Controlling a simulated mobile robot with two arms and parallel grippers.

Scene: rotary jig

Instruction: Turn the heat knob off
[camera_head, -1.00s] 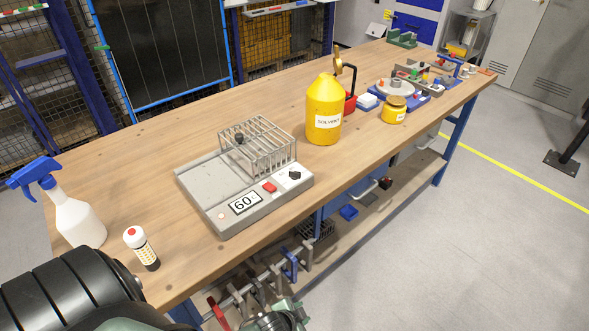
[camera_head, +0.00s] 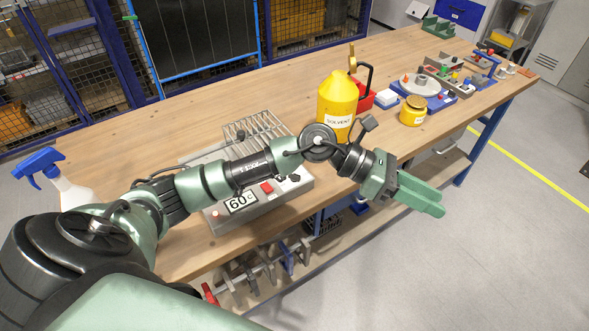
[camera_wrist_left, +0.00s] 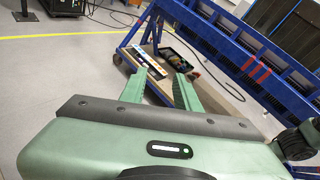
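The grey heater unit (camera_head: 225,215) lies on the wooden bench with a wire rack (camera_head: 255,128) at its back. Its front panel carries a "60" display (camera_head: 240,200), a red button (camera_head: 267,188) and the dark heat knob (camera_head: 295,178) at the right end. The knob is small here, and its pointer direction cannot be read. My left arm crosses above the unit and hides part of it. My left gripper (camera_head: 420,195) is right of the knob, beyond the bench's front edge. The left wrist view shows its fingers (camera_wrist_left: 160,82) apart and empty. My right gripper is out of view.
A yellow solvent bottle (camera_head: 337,100) stands behind my left wrist. A yellow jar (camera_head: 413,110) and a red holder (camera_head: 365,97) are to its right. A spray bottle (camera_head: 72,193) is at the left. Open floor lies in front of the bench.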

